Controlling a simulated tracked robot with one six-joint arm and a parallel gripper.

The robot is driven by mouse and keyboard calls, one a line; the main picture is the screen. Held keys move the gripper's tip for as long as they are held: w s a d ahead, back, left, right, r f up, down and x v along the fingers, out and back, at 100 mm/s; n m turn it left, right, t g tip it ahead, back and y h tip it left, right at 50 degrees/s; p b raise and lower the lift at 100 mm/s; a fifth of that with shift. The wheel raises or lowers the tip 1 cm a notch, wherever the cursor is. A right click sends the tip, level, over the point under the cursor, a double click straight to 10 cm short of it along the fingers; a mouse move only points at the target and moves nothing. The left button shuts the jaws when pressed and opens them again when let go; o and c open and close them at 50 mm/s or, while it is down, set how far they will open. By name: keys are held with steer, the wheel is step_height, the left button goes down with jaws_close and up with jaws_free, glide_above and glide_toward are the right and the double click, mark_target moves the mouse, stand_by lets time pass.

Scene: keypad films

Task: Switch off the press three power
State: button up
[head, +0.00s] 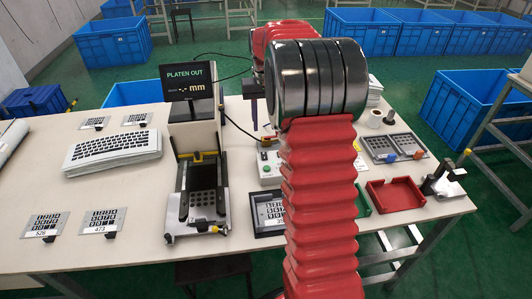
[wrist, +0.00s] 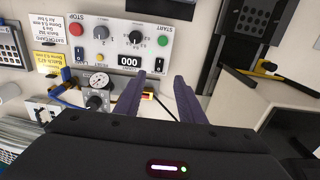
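The press control box (wrist: 120,45) fills the upper middle of the wrist view. It carries a red STOP button (wrist: 76,29), a green START button (wrist: 163,41), a black dial (wrist: 135,37) and a display (wrist: 129,61) reading 000. In the head view the box (head: 268,167) is partly hidden by my red arm.
A red tray (head: 396,194) lies to the right. A keyboard-like stack (head: 112,150) is at left.

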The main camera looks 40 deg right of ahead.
mark_target(265, 159)
step_height(265, 159, down, 14)
steer(key=shift+r, duration=0.1)
stand_by(0.6)
steer(key=shift+c, duration=0.6)
jaws_close()
